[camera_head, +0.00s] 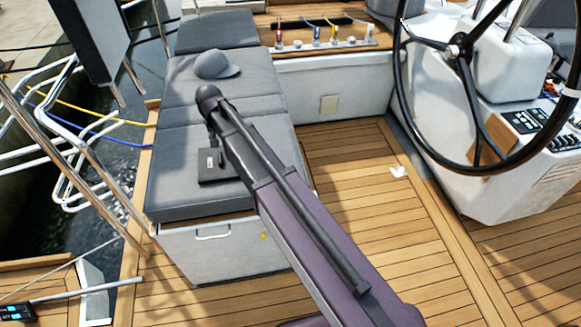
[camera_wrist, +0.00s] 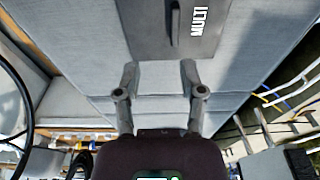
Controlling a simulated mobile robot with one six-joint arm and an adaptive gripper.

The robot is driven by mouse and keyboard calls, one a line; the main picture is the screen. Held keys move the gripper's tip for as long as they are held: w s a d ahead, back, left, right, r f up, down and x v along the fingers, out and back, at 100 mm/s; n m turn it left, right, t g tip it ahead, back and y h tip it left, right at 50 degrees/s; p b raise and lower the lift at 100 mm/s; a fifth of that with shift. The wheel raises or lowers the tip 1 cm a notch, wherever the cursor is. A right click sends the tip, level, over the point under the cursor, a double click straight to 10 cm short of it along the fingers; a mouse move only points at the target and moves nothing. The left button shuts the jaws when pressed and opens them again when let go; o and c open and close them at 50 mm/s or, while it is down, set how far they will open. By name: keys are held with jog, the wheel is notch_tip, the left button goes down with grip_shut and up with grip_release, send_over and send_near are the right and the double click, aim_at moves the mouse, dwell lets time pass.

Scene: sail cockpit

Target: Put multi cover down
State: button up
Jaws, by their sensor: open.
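The multi cover (camera_head: 218,174) is a dark grey flat rectangle with a small white label. It lies flat on the near part of the grey bench cushion. In the wrist view the cover (camera_wrist: 215,25) fills the top middle, and its label reads MULTI. My gripper (camera_wrist: 159,68) is open, with nothing between its two fingers. The fingertips show near the edge of the cover; whether they touch it I cannot tell. In the head view my gripper (camera_head: 214,137) is small and partly hidden by my arm, just above the cover's far edge.
The grey bench cushion (camera_head: 170,190) runs along the left, with a grey cap (camera_head: 216,65) farther back. A steering wheel (camera_head: 400,90) and white console (camera_head: 440,120) stand at right. Metal rails (camera_head: 80,145) edge the left side. The teak floor (camera_head: 350,160) has clear room.

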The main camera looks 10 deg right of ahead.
jog(key=s+d+g, duration=0.1)
jog(key=s+d, duration=2)
jog(key=d, duration=0.1)
jog(key=shift+d+g, duration=0.2)
jog(key=shift+g, duration=0.1)
